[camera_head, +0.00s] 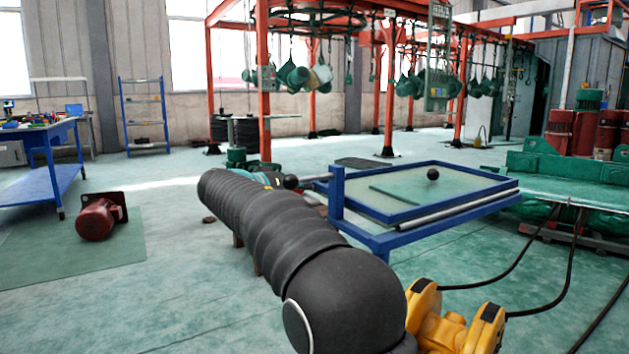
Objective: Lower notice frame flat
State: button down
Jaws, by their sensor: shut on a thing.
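The notice frame (387,216) seems to be the blue-rimmed panel right of centre, with a pale greenish sheet. It lies nearly level on a blue stand (381,243). A black ball (432,174) shows over its far half. A silver tube (455,210) runs along its near edge. A grey rod (317,178) sticks out left from the blue upright post at its left corner. My gripper (290,182) appears as a small dark shape at the rod's left end, shut on it. My black-sleeved arm hides much of the wrist, and the fingers are too small to make out.
A yellow part with black pads (455,325) is close at bottom right. Black cables (535,255) run toward the green machine (560,170). A red motor (100,216) lies on a mat at left, near a blue workbench (50,165). Floor at left-centre is clear.

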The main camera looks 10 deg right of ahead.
jog(key=shift+a+f, duration=0.15)
jog(key=shift+f, duration=0.5)
jog(key=c, duration=0.8)
grip_release()
jog(key=shift+w, duration=0.1)
jog(key=shift+c, duration=0.2)
jog(key=shift+r, duration=0.1)
jog(key=shift+r, duration=0.1)
jog(key=shift+s+a+r, duration=0.1)
jog(key=shift+s+a, duration=0.1)
jog(key=shift+s, duration=0.1)
jog(key=v, duration=1.1)
jog(key=shift+a, duration=0.15)
jog(key=shift+n, duration=0.3)
